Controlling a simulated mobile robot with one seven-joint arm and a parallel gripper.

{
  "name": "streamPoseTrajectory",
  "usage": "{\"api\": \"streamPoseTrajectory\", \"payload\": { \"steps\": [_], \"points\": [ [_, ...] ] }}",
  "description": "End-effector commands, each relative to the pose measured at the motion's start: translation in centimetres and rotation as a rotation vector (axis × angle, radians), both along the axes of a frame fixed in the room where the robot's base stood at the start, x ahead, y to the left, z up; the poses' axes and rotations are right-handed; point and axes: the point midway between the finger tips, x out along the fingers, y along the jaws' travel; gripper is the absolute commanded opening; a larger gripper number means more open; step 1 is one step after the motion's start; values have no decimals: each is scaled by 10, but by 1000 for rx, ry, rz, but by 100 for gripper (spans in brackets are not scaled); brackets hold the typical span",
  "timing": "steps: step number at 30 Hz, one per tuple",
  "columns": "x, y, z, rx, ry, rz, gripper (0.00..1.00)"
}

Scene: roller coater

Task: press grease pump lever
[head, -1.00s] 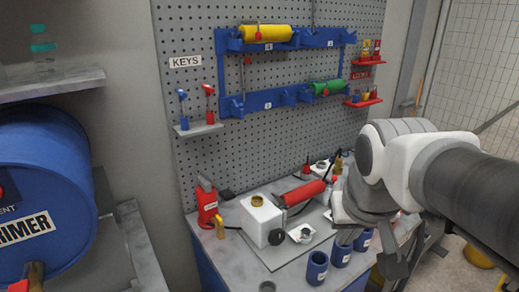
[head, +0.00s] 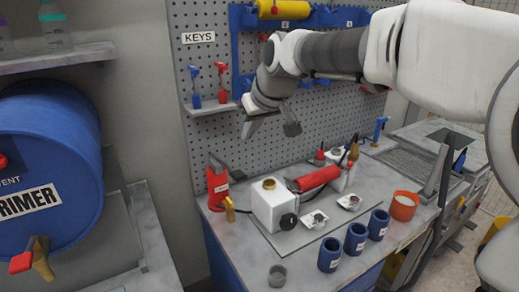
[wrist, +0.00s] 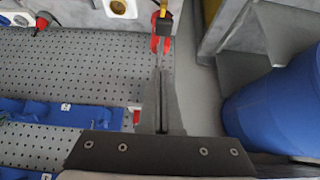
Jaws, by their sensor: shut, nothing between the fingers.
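The red labelled unit with a dark lever at its top, which looks like the grease pump (head: 217,187), stands at the left end of the bench. Its lever (head: 218,160) leans up to the left. My gripper (head: 270,118) hangs above and behind it to the right, in front of the pegboard, apart from it. In the wrist view my gripper (wrist: 162,100) is shut with nothing held.
A white box with a red cylinder (head: 318,178) stands right of the pump. Blue cups (head: 355,238) stand at the bench front. A key shelf (head: 212,109) is on the pegboard (head: 190,150) beside my gripper. A blue drum (head: 45,165) is at left.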

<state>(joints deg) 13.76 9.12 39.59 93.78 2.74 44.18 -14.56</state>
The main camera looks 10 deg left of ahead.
Motion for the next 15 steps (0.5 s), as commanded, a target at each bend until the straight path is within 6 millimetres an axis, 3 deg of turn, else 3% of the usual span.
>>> {"api": "streamPoseTrajectory", "payload": {
  "steps": [15],
  "points": [
    [5, 4, -7, 1, 0, 4, 0]
  ]
}}
